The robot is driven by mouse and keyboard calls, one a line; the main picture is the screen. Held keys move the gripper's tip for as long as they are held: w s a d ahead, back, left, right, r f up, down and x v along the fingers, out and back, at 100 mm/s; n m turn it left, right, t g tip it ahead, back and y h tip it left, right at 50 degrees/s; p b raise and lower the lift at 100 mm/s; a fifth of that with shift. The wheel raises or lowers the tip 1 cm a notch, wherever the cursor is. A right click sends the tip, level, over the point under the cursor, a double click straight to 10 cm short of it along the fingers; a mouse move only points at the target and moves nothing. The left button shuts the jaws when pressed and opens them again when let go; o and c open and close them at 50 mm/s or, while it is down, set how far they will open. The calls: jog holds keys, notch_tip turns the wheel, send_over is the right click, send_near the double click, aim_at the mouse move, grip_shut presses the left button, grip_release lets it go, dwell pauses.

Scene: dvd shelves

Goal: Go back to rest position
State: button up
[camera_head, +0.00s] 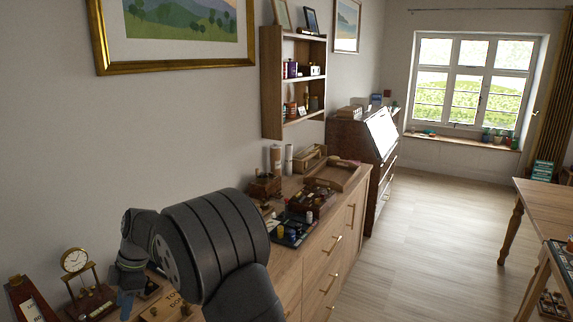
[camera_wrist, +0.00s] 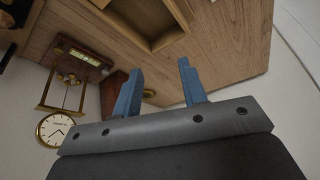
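My gripper (camera_wrist: 161,80) shows in the wrist view with its two blue fingers spread apart. Nothing is between the fingers. They hang over a wooden top (camera_wrist: 225,45), close to an open wooden box (camera_wrist: 118,8) in that view. In the head view my dark grey arm reaches over the near left end of the wooden sideboard (camera_head: 288,268). A bit of blue finger shows there at the lower left, and the arm hides most of the gripper.
A wall shelf (camera_head: 271,85) hangs above.

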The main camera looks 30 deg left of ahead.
jog(key=w+d+r+n+t+y, duration=0.1)
jog(key=w+d+r+n, duration=0.2)
jog(key=w+r, duration=0.3)
jog(key=shift+w+d+r+n+t+y, duration=0.3)
jog(key=shift+w+d+n+y, duration=0.1)
jog(key=shift+d, duration=0.1)
jog(key=shift+s+a, duration=0.1)
jog(key=shift+s, duration=0.05)
dwell(0.4)
jog(key=s+a+f+m+g+h, duration=0.1)
jog(key=s+a+f+m, duration=0.2)
jog(key=s+f, duration=0.3)
jog(key=shift+s+a+f+m+g+h, duration=0.25)
jog(key=shift+a+f+m+g+h, duration=0.05)
jog(key=shift+a+f+m+h, duration=0.15)
jog(key=shift+r, duration=0.1)
dwell(0.4)
